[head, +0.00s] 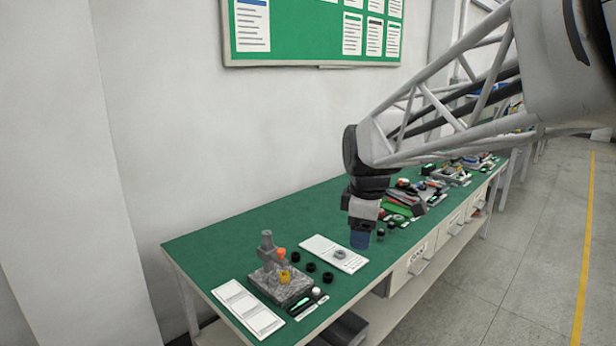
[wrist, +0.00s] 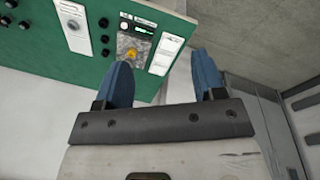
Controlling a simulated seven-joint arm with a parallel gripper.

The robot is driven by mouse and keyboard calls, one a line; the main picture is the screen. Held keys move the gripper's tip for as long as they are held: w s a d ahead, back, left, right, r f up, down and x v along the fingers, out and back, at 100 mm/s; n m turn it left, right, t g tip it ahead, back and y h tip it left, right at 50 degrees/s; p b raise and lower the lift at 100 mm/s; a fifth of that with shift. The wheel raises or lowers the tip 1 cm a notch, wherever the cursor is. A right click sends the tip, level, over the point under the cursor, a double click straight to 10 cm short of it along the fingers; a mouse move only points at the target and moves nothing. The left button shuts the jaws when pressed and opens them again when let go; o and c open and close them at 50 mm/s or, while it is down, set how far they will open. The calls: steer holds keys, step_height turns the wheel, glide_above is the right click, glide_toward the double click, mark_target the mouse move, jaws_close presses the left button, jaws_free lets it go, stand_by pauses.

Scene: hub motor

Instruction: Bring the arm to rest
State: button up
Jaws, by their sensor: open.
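My gripper (head: 360,238) hangs from my arm over the front part of the green workbench (head: 215,238), to the right of a white card (head: 318,246) with a grey ring-shaped part (head: 340,254) on it. In the wrist view, my gripper (wrist: 160,84) shows two blue fingers spread apart with nothing between them. The bench edge and several small items lie beyond the fingers there. The exact height of the fingertips above the bench is hard to tell.
A grey fixture (head: 278,280) with orange and yellow parts stands at the near end, beside a white tray (head: 248,308) and several black rings (head: 311,267). Cluttered parts (head: 425,192) lie farther along the bench. Drawers (head: 420,258) hang below; the wall is behind.

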steer(key=s+d+f+m, duration=0.2)
steer(key=s+m, duration=0.3)
steer(key=s, duration=0.3)
steer(key=s+d+f+m, duration=0.2)
steer(key=s+m, duration=0.3)
steer(key=s, duration=0.4)
steer(key=s+d+f+m+t, duration=0.1)
steer(key=s+d+f+m, duration=0.2)
steer(key=s, duration=0.6)
steer(key=shift+d+m, duration=0.15)
steer(key=shift+m, duration=0.75)
steer(key=shift+w, duration=0.1)
steer(key=shift+c, duration=0.4)
